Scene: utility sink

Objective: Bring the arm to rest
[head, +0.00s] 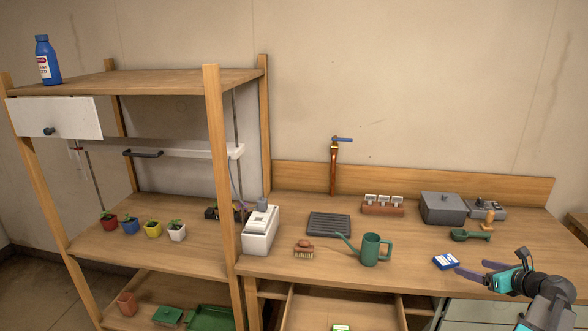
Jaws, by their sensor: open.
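My gripper (478,272) is at the lower right of the head view, above the front part of the wooden counter (300,268). Its fingers are spread and point left, with nothing seen between them. A small blue and white box (446,262) lies on the counter just left of the fingers, and I cannot tell whether they touch it. My arm enters from the bottom right corner.
A drawer (342,310) below the counter is open. Shelves with several potted plants stand left.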

